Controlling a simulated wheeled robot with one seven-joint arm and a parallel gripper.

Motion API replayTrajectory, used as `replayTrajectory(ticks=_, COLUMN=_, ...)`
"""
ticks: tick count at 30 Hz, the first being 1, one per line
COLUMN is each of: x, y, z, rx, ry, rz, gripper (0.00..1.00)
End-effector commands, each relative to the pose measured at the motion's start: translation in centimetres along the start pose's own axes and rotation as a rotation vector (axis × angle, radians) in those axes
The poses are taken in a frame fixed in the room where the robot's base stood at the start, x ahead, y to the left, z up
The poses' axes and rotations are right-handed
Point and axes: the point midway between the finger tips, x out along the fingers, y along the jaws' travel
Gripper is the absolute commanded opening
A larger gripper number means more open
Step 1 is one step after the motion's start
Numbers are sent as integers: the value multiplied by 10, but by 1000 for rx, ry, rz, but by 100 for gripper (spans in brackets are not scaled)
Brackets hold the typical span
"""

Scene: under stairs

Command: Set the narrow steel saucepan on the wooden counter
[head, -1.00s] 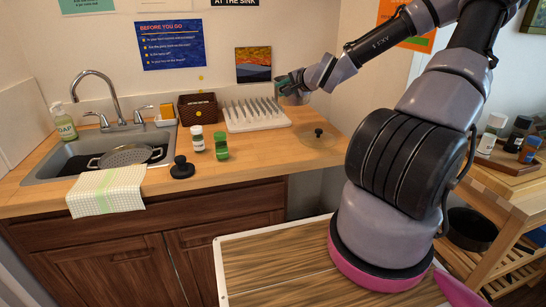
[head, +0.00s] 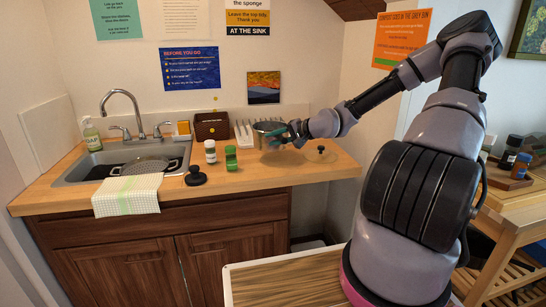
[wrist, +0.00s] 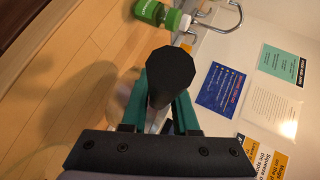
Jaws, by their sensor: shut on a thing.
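My gripper (head: 287,133) is shut on the dark handle (wrist: 171,76) of the narrow steel saucepan (head: 267,126). In the head view the pan is small and grey, in front of the drying rack's right end. It appears held above the wooden counter (head: 262,178), with a dark patch on the wood below it. Whether its base touches anything is hard to tell. In the wrist view the teal fingers stand on both sides of the handle, which hides most of the pan.
A glass lid with a black knob (head: 320,150) lies right of the pan. A green bottle (head: 231,158), a white bottle (head: 210,151) and a black knobbed object (head: 195,176) stand to the left. The white drying rack (head: 243,133) is behind. The counter's front right is clear.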

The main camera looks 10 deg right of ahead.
Motion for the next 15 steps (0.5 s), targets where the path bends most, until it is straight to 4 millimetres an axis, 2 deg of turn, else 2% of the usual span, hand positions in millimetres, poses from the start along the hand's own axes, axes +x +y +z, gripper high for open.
replayTrajectory(ticks=15, x=24, y=52, z=9, rx=-3, ry=0, rz=-1, gripper=0)
